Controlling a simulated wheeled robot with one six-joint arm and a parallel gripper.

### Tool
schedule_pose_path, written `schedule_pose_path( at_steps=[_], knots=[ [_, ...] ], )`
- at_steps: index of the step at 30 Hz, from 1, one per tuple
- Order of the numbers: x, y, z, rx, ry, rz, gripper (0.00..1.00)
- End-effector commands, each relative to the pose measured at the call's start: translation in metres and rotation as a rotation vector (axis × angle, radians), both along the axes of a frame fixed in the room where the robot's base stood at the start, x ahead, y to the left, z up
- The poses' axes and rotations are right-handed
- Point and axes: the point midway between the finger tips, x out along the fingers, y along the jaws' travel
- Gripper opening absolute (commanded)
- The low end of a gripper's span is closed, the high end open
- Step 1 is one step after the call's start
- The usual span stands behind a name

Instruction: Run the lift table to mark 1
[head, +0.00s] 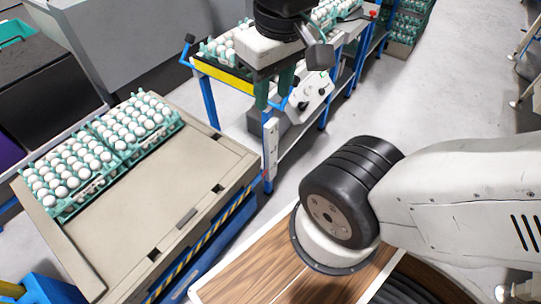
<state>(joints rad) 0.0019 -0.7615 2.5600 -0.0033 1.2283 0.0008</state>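The lift table (150,212) is a broad beige platform at the left, with a yellow-and-black striped edge. Two green trays of white eggs stand on its far part. An upright white scale strip (271,148) stands by its far right corner, with a small red pointer low beside it; its marks are too small to read. A white control panel (311,97) with black knobs is fixed at the workbench beyond. My gripper (273,102) hangs just left of the panel, its green fingers apart and seemingly empty. I cannot tell whether it touches anything.
A blue-framed workbench (221,74) with more egg trays stands behind my gripper. Stacked green egg trays (408,22) stand farther back. A grey machine (140,45) fills the upper left. The grey floor (440,95) to the right is clear.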

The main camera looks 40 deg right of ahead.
Motion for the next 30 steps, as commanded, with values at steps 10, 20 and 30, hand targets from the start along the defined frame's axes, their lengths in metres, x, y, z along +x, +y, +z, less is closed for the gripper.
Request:
schedule_pose_path(
  at_steps=[10,20,30],
  knots=[
    [0.0000,0.0000,0.0000,0.000,0.000,0.000,0.00],
    [0.0000,0.0000,0.0000,0.000,0.000,0.000,0.00],
    [0.0000,0.0000,0.0000,0.000,0.000,0.000,0.00]
  ],
)
